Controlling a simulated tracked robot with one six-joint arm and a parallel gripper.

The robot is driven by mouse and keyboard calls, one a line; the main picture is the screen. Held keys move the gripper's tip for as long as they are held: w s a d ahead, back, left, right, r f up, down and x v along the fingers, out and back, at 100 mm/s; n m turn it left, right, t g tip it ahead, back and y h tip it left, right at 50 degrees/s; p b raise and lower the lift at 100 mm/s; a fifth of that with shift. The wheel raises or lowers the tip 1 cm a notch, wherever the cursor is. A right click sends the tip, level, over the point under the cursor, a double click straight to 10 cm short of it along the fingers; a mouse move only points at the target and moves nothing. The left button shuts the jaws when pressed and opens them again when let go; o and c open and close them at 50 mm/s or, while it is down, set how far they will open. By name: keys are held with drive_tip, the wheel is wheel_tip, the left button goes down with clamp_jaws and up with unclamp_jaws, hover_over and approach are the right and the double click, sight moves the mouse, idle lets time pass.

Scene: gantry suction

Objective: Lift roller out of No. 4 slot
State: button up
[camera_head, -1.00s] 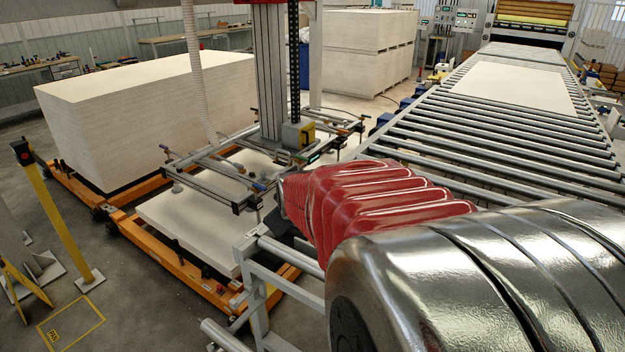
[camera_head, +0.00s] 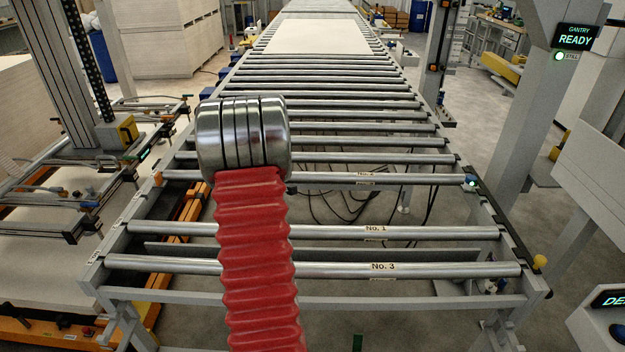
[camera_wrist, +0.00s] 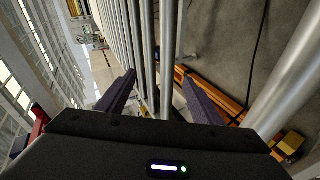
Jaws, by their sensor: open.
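In the head view several steel rollers lie across the conveyor frame (camera_head: 520,262). One roller (camera_head: 450,269) has a tag reading No. 3 and another (camera_head: 450,232) a tag reading No. 1. A third tagged roller (camera_head: 420,179) lies farther back; its number is too small to read surely. I cannot make out a No. 4 tag. My arm's red bellows and metal wrist cover part of the rollers and hide my gripper. In the wrist view my gripper (camera_wrist: 158,78) is open, its two dark fingers apart, with rollers (camera_wrist: 169,45) showing between and beyond them. No roller is held.
A pale board (camera_head: 318,37) lies on the far rollers. The gantry (camera_head: 110,135) with its suction frame stands left. A screen (camera_head: 576,37) at right reads GANTRY READY. Posts and a box flank the right side. A wide gap with cables below lies between the No. 1 roller and the one behind.

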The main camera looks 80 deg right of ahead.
drive_tip(key=g+h, duration=0.2)
approach(313, 180)
drive_tip(key=a, duration=0.3)
drive_tip(key=shift+s+a+r+n, duration=0.1)
drive_tip(key=shift+s+r+n, duration=0.2)
drive_tip(key=shift+s+r, duration=0.15)
drive_tip(key=shift+x, duration=4.3)
drive_tip(key=shift+r+x, duration=0.2)
drive_tip(key=shift+x, duration=2.4)
drive_tip(key=shift+c, duration=0.6)
clamp_jaws()
